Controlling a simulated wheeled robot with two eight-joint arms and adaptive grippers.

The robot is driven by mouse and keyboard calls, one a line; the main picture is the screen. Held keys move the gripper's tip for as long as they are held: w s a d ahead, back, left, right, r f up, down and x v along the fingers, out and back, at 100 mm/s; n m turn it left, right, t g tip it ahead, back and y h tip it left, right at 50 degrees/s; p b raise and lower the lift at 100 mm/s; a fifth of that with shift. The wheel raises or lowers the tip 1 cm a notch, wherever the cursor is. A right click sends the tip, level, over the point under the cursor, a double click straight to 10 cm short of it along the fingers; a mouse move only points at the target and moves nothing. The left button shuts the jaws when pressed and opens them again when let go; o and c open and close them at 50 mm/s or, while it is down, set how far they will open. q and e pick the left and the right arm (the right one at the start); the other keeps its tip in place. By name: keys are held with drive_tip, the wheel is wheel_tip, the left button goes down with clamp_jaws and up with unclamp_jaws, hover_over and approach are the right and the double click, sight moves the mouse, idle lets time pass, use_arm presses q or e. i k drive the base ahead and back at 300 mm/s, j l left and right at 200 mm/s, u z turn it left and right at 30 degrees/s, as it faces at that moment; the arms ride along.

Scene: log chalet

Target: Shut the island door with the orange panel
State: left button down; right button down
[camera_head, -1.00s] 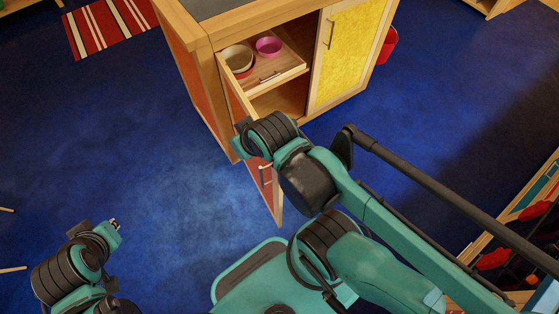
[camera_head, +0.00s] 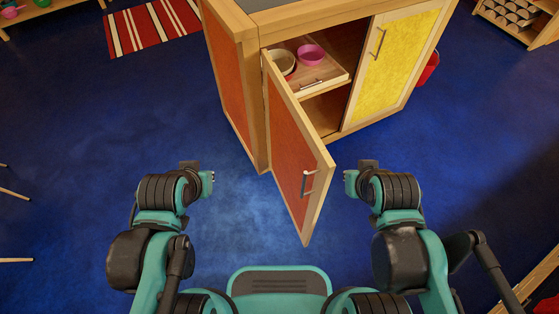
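The island door with the orange panel (camera_head: 292,150) stands wide open, swung out toward me from its left edge on the wooden island (camera_head: 248,110). Its pale frame surrounds the orange panel, and a metal handle (camera_head: 308,182) sits near its free edge. My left gripper (camera_head: 211,183) is left of the door, apart from it. My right gripper (camera_head: 349,184) is right of the door's free edge, close to the handle but with a visible gap. Both grippers look empty. Their fingers are too small to tell whether they are open or shut.
Inside the island, a drawer (camera_head: 322,84) holds a pink bowl (camera_head: 311,54) and a cream bowl (camera_head: 283,63). The yellow door (camera_head: 385,65) is shut. A red bucket (camera_head: 428,68) stands at the right.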

sight(302, 167)
drive_tip(key=k+j+z, duration=0.35)
drive_tip(key=k+j, duration=0.65)
